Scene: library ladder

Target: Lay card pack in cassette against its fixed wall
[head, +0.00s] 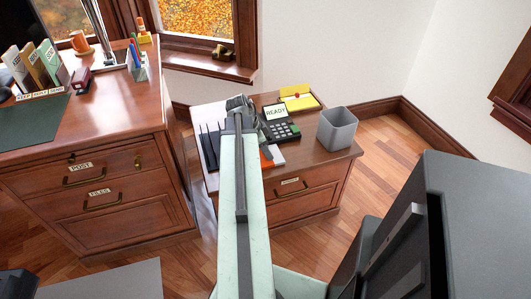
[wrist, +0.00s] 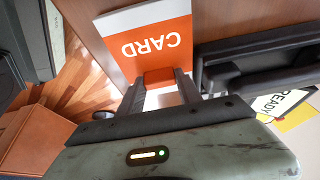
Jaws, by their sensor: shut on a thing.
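The card pack (wrist: 150,45) is an orange and white block marked CARD, upside down in the wrist view. In the head view its orange and white edge (head: 277,155) shows beside my arm, over the low cabinet's top. My gripper (wrist: 160,84) is shut on a small orange block at the pack's near edge, seemingly part of the pack. In the head view my arm hides the fingertips. A dark slotted holder with upright fins (head: 208,145), probably the cassette, stands left of my arm on the low cabinet. Its fixed wall cannot be made out.
A dark keypad device with a READY display (head: 276,113) stands right of my arm. Behind it lies a yellow tray (head: 298,97). A grey bin (head: 337,128) stands at the cabinet's right end. A desk (head: 120,105) is at left. Bare cabinet top (head: 312,152) shows in front.

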